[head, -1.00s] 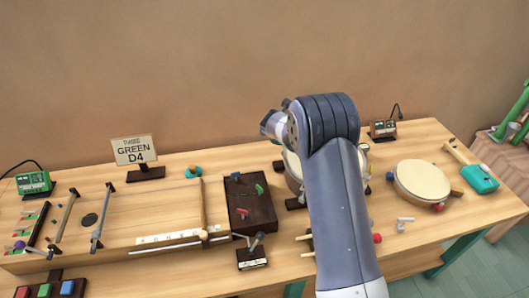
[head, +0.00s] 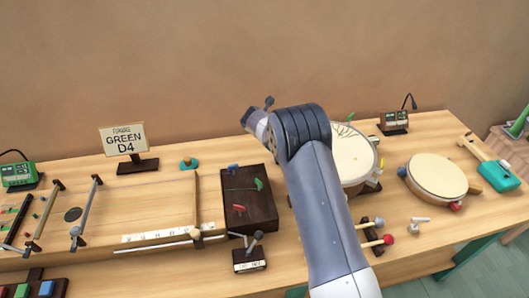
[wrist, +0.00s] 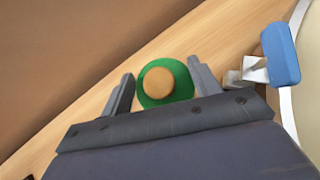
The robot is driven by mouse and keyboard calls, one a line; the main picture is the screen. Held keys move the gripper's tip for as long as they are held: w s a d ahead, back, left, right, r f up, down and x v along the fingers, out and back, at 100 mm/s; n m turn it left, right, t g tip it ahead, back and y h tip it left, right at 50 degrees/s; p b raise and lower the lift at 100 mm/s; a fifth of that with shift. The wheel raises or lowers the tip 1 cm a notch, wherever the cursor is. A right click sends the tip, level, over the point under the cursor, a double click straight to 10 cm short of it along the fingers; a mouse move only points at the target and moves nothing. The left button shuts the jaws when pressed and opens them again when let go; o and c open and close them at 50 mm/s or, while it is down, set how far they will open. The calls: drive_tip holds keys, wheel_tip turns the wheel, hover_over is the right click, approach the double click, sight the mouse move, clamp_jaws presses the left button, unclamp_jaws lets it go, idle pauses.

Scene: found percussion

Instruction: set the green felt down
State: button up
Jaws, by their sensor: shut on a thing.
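The green felt (wrist: 143,98) is a round green disc with a tan wooden knob on top, seen in the wrist view. My gripper (wrist: 162,88) is shut on it, one dark finger on each side. The wood surface shows below and behind it; I cannot tell whether the felt touches it.
A white-headed drum (head: 352,150) stands right of my arm; a blue piece on a drum rim (wrist: 281,52) shows at right in the wrist view. Left are a dark box (head: 262,208) and a "GREEN D4" sign (head: 124,140). A second drum (head: 437,175) is farther right.

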sight(264, 151)
wheel_tip(264, 151, down, 9)
drive_tip(key=shift+r, duration=0.1)
idle(0.3)
drive_tip(key=o, duration=1.1)
drive_tip(key=shift+c, duration=0.2)
drive_tip(key=b+v, duration=0.1)
drive_tip(key=v, duration=1.1)
drive_tip(key=shift+b, duration=0.35)
